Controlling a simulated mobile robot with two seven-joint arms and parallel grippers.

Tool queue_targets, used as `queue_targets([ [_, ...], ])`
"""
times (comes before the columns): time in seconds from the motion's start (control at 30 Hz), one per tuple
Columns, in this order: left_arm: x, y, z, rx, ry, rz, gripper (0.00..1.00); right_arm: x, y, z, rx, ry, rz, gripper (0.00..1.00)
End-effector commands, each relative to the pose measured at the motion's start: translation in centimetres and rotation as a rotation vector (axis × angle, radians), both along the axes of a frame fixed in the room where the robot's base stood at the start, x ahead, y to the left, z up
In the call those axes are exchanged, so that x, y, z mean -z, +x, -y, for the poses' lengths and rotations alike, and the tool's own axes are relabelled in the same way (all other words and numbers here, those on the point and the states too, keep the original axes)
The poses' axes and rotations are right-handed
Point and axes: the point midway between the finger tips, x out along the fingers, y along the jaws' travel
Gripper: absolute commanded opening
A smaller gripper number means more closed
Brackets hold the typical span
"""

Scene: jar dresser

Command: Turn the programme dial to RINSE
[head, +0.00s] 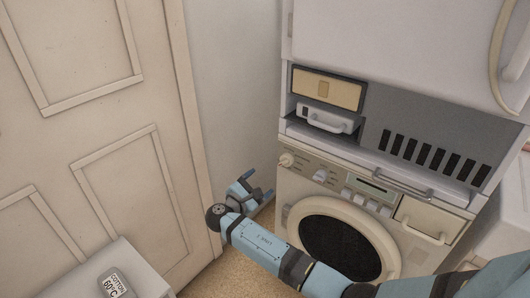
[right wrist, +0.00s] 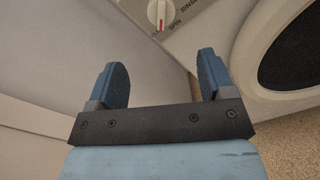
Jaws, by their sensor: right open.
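The programme dial (head: 286,160) is a round cream knob at the left end of the washing machine's control panel. In the right wrist view the dial (right wrist: 157,11) is at the top edge, partly cut off. Its red mark points down in the picture, at a label too small to read. SPIN and RINSE are printed to its right. My right gripper (head: 258,186) is open and empty, below and left of the dial in the head view. Its blue fingers (right wrist: 162,70) are apart and do not touch the dial. My left gripper is not in view.
The washing machine's round door (head: 345,243) is right of my gripper. A second knob (head: 320,175) is on the panel. A drawer handle (head: 402,183) juts out above. A panelled door (head: 110,120) stands left. A cabinet with a COTTON 60°C card (head: 115,285) is at lower left.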

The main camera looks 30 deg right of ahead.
Motion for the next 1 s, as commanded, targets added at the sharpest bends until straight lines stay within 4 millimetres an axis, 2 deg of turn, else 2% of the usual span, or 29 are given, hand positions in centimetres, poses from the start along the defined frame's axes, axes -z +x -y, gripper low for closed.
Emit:
queue_targets([
  [0.17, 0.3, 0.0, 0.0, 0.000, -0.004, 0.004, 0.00, 0.3, 0.9, 2.2, 0.003, -0.003, -0.001, 0.75],
  [0.6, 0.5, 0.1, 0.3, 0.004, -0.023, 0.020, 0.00, 0.2, 4.3, 10.3, 0.001, 0.000, 0.001, 0.75],
  [0.8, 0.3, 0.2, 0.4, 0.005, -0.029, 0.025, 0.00, 0.1, 5.1, 12.1, 0.001, 0.001, 0.002, 0.75],
  [1.0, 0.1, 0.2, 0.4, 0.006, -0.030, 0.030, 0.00, 0.1, 5.2, 12.5, -0.001, 0.002, 0.002, 0.75],
])
